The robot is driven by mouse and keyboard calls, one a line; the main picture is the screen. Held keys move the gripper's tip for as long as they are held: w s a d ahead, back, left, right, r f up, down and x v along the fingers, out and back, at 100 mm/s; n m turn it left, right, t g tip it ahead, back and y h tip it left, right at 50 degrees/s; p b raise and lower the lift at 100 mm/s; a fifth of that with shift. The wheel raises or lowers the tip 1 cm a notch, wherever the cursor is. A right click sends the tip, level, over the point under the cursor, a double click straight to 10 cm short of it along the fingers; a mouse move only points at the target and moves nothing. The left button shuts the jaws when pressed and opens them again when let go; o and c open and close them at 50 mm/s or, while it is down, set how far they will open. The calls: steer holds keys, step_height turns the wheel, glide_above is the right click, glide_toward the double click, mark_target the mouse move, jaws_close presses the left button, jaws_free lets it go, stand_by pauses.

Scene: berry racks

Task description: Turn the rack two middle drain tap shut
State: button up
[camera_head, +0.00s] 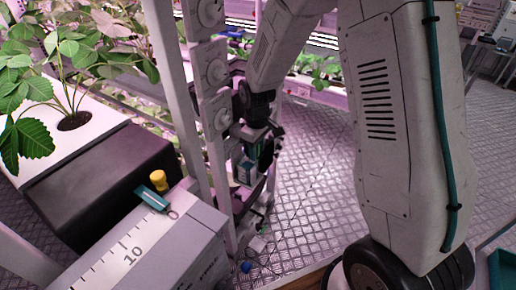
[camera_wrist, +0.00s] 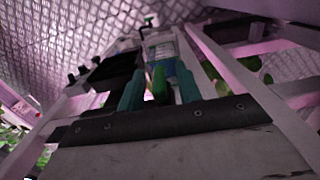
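My gripper (camera_head: 250,168) hangs low beside the pale rack post in the head view, partly hidden by dark parts around it. In the wrist view its two teal fingers (camera_wrist: 158,90) stand apart. A narrow green piece (camera_wrist: 160,84) shows between the fingers, with a light gap on its left. I cannot tell whether it is a tap handle or whether a finger touches it. No drain tap can be made out clearly, and its turn position is not readable.
A grey box with a scale (camera_head: 150,250) stands at lower left, with a yellow knob (camera_head: 158,180) and a teal piece (camera_head: 152,198) near its top. A dark container (camera_head: 100,180) and a leafy plant (camera_head: 75,60) are behind. Patterned floor (camera_head: 310,180) is open to the right.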

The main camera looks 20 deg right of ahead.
jaws_close()
steer(key=shift+w+d, duration=0.1)
steer(key=shift+d, duration=0.05)
steer(key=shift+d+g+y, duration=0.1)
steer(key=shift+g+y, duration=0.5)
steer(key=shift+y, duration=0.3)
steer(key=g+y, duration=0.2)
steer(key=y, duration=0.1)
steer(key=g+y, duration=0.3)
steer(key=y, duration=0.1)
steer(key=shift+w+d+f+g+y, duration=0.1)
steer(key=shift+w+f+g+y, duration=0.05)
steer(key=shift+g+y, duration=0.15)
jaws_free()
steer(key=shift+d, duration=0.1)
